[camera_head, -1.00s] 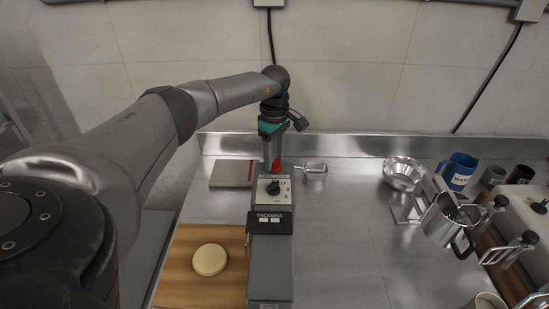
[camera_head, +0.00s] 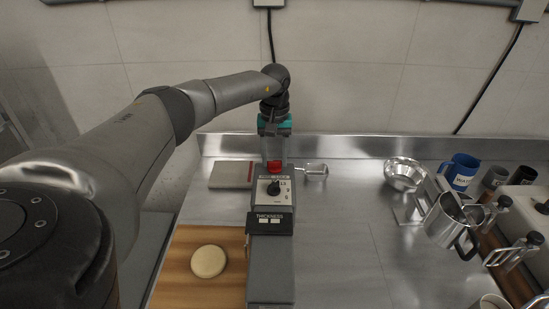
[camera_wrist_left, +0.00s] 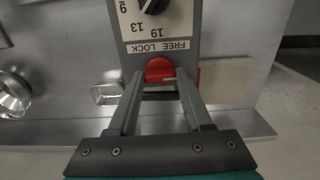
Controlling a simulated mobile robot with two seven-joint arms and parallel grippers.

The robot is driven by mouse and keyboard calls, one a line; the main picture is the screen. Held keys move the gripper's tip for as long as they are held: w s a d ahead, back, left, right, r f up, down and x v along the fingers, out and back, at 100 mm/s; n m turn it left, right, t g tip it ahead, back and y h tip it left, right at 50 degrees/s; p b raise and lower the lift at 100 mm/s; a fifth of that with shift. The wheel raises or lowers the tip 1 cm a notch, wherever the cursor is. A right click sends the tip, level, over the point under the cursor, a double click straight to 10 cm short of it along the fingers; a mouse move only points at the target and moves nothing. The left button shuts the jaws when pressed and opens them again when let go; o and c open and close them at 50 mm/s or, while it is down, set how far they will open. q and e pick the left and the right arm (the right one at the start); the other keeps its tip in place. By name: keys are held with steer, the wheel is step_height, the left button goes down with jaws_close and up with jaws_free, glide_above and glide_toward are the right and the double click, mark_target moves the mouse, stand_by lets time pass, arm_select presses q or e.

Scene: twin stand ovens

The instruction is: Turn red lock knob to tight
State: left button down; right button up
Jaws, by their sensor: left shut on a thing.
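The red lock knob (camera_head: 274,168) sits at the far end of the grey machine (camera_head: 271,270) in the head view. In the left wrist view the red knob (camera_wrist_left: 160,70) lies beside a white strip lettered FREE and LOCK. My left gripper (camera_head: 274,162) reaches down over the knob from the wall side. In the left wrist view its two fingers (camera_wrist_left: 160,78) stand on either side of the knob, shut on it. The fingers partly hide the knob's sides, and I cannot tell exactly which word it points to. My right gripper is not in view.
A black dial (camera_head: 273,188) with a numbered scale and a THICKNESS block (camera_head: 270,222) are on the machine. A round dough piece (camera_head: 209,261) lies on a wooden board (camera_head: 180,289). A small metal scoop (camera_head: 316,170) is close right of the knob. The counter's right middle is clear.

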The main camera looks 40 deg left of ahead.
mark_target(275, 161)
arm_select(q)
steer(key=shift+m, duration=1.2)
steer(key=shift+c, duration=1.6)
jaws_free()
step_height(275, 161, up, 15)
steer(key=p, duration=0.2)
steer(key=shift+r, duration=0.15)
